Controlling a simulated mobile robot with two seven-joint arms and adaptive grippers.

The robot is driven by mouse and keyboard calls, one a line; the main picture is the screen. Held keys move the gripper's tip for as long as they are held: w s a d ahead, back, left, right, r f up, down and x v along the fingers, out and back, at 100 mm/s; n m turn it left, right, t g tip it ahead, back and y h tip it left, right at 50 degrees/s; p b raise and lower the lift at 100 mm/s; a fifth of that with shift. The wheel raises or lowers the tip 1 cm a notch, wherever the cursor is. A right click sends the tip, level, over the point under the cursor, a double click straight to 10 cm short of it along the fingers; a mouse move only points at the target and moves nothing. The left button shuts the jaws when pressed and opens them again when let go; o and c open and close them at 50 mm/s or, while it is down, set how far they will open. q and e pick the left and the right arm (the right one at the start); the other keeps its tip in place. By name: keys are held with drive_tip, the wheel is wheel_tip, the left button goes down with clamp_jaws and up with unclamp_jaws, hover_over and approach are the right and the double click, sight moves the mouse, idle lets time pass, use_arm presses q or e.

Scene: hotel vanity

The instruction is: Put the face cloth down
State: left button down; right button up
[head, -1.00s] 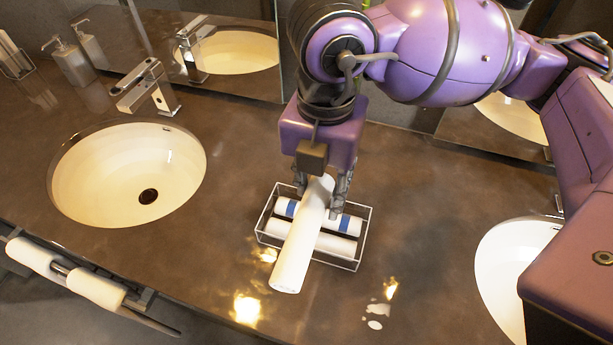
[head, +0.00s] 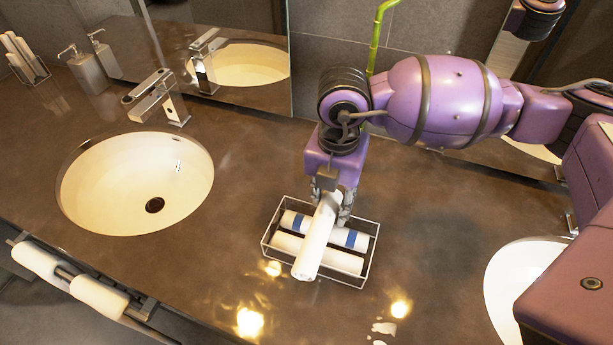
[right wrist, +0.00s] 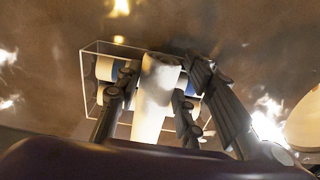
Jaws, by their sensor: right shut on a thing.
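A rolled white face cloth (head: 318,236) is held by my right gripper (head: 334,205), which is shut on it. In the tray are two more white rolls, one with blue bands (head: 290,220) and a plain one (head: 345,261) in front. In the right wrist view the held cloth (right wrist: 157,85) sits between the fingers above the tray (right wrist: 92,52). Whether it touches the rolls below, I cannot tell. My left gripper is not in view.
A round sink (head: 90,190) lies left of the tray, with a faucet (head: 157,97) behind it. Another sink (head: 510,285) is at the right. Soap dispensers (head: 88,72) stand far left. Counter around the tray is clear.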

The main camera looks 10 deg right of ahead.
drive_tip(key=shift+s+f, duration=0.1)
drive_tip(key=shift+f, duration=0.05)
drive_tip(key=shift+f, duration=0.25)
drive_tip(key=o, duration=1.2)
drive_tip(key=shift+r, duration=0.1)
wheel_tip(320, 180, up, 13)
drive_tip(key=shift+f, duration=0.15)
